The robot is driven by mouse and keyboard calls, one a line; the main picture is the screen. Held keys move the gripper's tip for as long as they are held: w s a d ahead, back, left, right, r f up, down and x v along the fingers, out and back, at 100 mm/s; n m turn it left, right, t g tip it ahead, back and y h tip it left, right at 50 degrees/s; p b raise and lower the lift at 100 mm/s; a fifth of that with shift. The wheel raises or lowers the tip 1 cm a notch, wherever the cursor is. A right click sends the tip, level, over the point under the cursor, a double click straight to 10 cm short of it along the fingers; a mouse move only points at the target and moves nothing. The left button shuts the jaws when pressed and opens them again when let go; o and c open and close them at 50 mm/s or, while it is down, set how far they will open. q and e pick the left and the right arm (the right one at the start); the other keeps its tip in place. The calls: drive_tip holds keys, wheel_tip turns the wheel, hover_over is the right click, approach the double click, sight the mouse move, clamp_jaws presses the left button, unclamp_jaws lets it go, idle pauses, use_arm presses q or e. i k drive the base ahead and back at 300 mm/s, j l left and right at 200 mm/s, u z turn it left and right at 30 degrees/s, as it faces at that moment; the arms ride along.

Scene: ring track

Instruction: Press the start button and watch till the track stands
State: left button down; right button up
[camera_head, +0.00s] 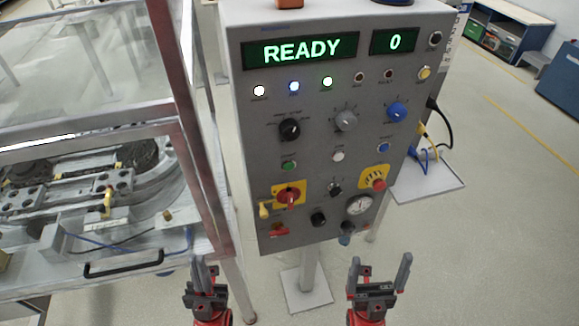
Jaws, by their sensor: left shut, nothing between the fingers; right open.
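The grey control panel (320,120) stands upright on a post in front of me. Its large display (301,50) reads READY and the small display (394,41) reads 0. A green button (289,165) sits at the panel's left, below a black knob; its label is too small to read. The ring track (95,185) lies inside a framed enclosure at the left, partly hidden by the frame. My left gripper (204,270) is shut and empty, low in front of the panel. My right gripper (379,272) is open and empty, below the panel's right side. Neither touches the panel.
The panel also has a red rotary switch (289,196) on yellow, a red button (379,184) on yellow, a white button (338,156), a blue button (383,147) and a gauge (359,205). The enclosure has a black handle (124,264).

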sight(288, 165)
drive_tip(key=k+j+z, duration=0.15)
drive_tip(key=j+z, duration=0.25)
drive_tip(key=k+j+z, duration=0.15)
drive_tip(key=j+z, duration=0.25)
drive_tip(key=k+j+z, duration=0.2)
drive_tip(key=z, duration=0.25)
